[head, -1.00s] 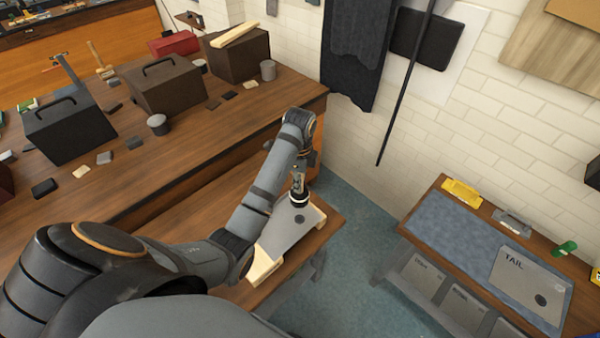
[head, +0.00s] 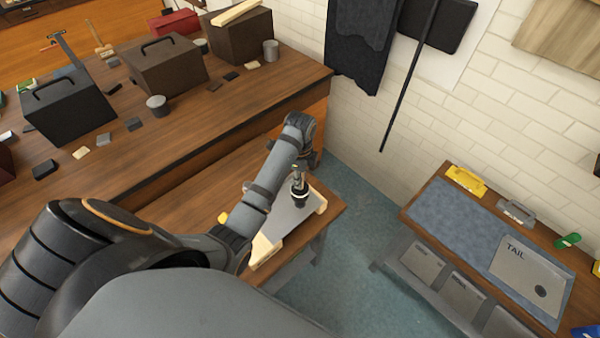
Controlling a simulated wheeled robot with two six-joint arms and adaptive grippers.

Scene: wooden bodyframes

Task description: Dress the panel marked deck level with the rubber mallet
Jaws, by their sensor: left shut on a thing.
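A grey panel (head: 293,222) lies on pale wooden supports (head: 264,246) on the low bench. My left arm covers much of it, so I cannot read any marking on it. My left gripper (head: 299,182) points down over the panel, shut on a dark, round-headed tool with a pale band (head: 300,196), which looks like the rubber mallet. The tool's lower end is at or just above the panel; I cannot tell if it touches. Another grey panel (head: 520,262), marked TAIL, with a dark round spot, lies on the blue mat at right. My right gripper is out of view.
The blue mat (head: 455,220) covers the right bench, with a yellow item (head: 466,181), a grey item (head: 515,211) and a green item (head: 568,241) along its back. Dark boxes (head: 168,68) stand on the long workbench. Blue floor lies clear between the benches.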

